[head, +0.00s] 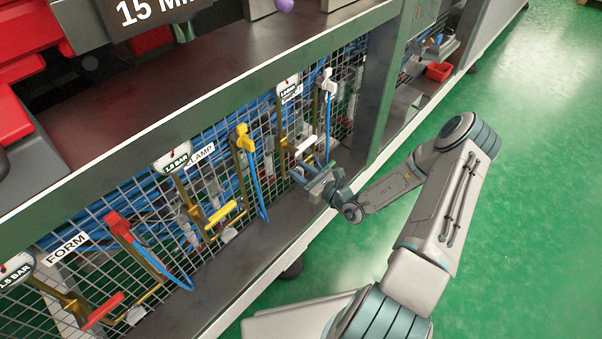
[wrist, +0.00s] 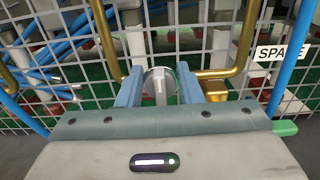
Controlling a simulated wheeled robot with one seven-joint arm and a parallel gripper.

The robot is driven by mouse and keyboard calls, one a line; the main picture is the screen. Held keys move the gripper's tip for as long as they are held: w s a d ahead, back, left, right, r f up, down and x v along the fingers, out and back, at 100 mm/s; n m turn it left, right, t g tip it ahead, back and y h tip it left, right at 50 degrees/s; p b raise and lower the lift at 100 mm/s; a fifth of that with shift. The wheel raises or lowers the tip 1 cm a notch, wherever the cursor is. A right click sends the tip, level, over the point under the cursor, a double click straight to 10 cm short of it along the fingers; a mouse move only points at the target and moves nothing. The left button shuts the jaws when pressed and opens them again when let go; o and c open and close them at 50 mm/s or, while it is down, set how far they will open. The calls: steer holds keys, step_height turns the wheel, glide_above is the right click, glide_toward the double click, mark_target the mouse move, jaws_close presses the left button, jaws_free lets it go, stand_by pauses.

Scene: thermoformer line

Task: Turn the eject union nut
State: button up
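The round grey eject union nut (wrist: 160,86) has a pale raised bar across its face. It sits in front of the wire mesh in the wrist view. My gripper (wrist: 160,80) has one blue finger on each side of it, and both fingers appear to touch its edges. In the head view my gripper (head: 318,180) is low at the mesh, at the station with the white handles (head: 304,147). The nut is hidden there behind the fingers.
Brass pipes (wrist: 243,45) and blue hoses (wrist: 288,62) run close beside the fingers. A SPARE label (wrist: 281,53) hangs at right. The CLAMP station's yellow handle (head: 222,213) and the FORM station's red handle (head: 103,310) stand to the left. The green floor is clear.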

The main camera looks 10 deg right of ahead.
jaws_close()
steer(key=shift+r+m+p, duration=0.1)
steer(key=shift+m+p, duration=0.2)
steer(key=shift+p, duration=0.2)
steer(key=shift+w+r+m+p, duration=0.1)
steer(key=shift+r+m+p, duration=0.05)
steer(key=shift+m+p, duration=0.9)
steer(key=m+p, duration=0.2)
steer(key=m, duration=0.1)
steer(key=m+p, duration=0.1)
steer(key=p, duration=0.1)
steer(key=shift+w+d+f, duration=0.1)
steer(key=shift+d+f, duration=0.1)
steer(key=shift+d, duration=0.05)
steer(key=m, duration=0.2)
steer(key=m+p, duration=0.2)
steer(key=m, duration=0.1)
steer(key=shift+w+d+f+m, duration=0.15)
steer(key=shift+f+m, duration=0.1)
steer(key=shift+m, duration=0.1)
steer(key=m, duration=0.3)
steer(key=m+p, duration=0.1)
steer(key=m, duration=0.1)
steer(key=shift+f, duration=0.35)
steer(key=shift+m, duration=0.4)
